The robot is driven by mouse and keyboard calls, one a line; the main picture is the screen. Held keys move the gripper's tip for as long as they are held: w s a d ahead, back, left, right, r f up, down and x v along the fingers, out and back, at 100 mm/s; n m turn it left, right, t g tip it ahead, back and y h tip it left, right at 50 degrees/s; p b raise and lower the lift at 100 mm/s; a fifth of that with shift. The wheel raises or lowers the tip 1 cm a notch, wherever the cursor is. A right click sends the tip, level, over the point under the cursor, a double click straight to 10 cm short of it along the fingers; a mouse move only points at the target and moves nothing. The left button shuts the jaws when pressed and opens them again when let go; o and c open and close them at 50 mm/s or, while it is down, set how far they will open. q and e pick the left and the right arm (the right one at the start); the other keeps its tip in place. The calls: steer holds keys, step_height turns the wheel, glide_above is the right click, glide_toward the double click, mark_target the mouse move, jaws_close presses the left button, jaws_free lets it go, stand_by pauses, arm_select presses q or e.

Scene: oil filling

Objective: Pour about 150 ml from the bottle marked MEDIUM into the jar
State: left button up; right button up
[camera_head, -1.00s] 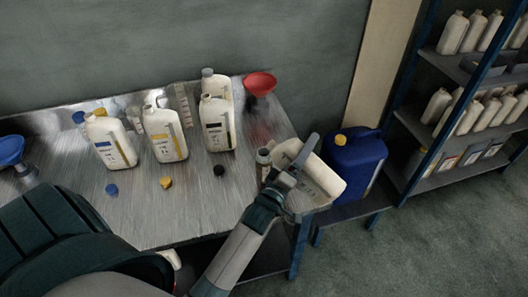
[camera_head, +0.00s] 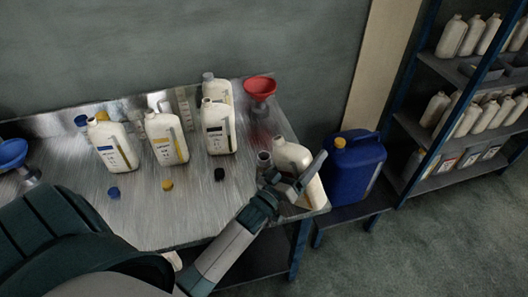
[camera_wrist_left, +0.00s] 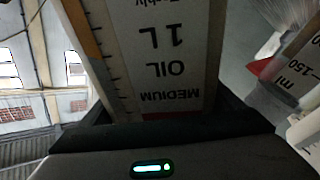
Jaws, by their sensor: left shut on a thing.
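My left gripper (camera_head: 290,188) is shut on a white bottle (camera_head: 292,158) at the table's right front corner. In the left wrist view the bottle's label (camera_wrist_left: 165,60) reads MEDIUM OIL 1 L, upside down. The oil level in the jar and any stream cannot be made out. My right gripper is not in view.
White bottles (camera_head: 113,146), (camera_head: 166,140), (camera_head: 218,130) stand on the metal table, with blue, yellow and black caps (camera_head: 219,174) in front. A red funnel (camera_head: 259,88) is behind, a blue funnel (camera_head: 12,153) at left. A blue canister (camera_head: 352,170) stands right of the table.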

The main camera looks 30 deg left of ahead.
arm_select(q)
steer(key=r+m+p, duration=0.1)
steer(key=m, duration=0.1)
steer(key=d+r+m+h+p, duration=0.1)
steer(key=m, duration=0.1)
steer(key=shift+f+m, duration=0.3)
steer(key=shift+m, duration=0.3)
steer(key=shift+d+f+m+h, duration=0.15)
steer(key=shift+f+m+h, duration=0.2)
steer(key=shift+m, duration=0.55)
steer(key=shift+r, duration=0.1)
steer(key=shift+s, duration=0.15)
